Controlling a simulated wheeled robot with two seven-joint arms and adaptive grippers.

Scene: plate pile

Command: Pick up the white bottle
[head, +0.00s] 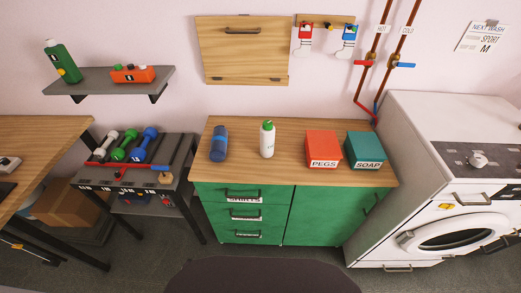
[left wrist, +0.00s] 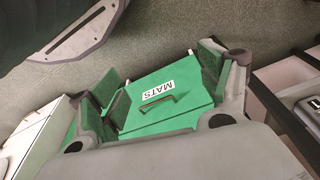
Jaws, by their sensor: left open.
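The white bottle (head: 267,140) has a green cap and stands upright on the wooden top of the green cabinet, in the head view. It stands between a blue bottle-like object (head: 219,144) and the red PEGS box (head: 322,149), apart from both. My left gripper (left wrist: 158,72) shows only in the left wrist view. It is open and nothing is between its fingers. A green drawer front labelled MATS (left wrist: 170,95) lies beyond the fingers. The white bottle does not show in the left wrist view. My right gripper is in neither view.
A teal SOAP box (head: 364,151) stands right of the PEGS box. The wooden cabinet top (head: 243,169) is bare along its front. A dumbbell rack (head: 172,168) is at left, a white washing machine (head: 449,180) at right. A closed wooden wall panel (head: 242,56) hangs above.

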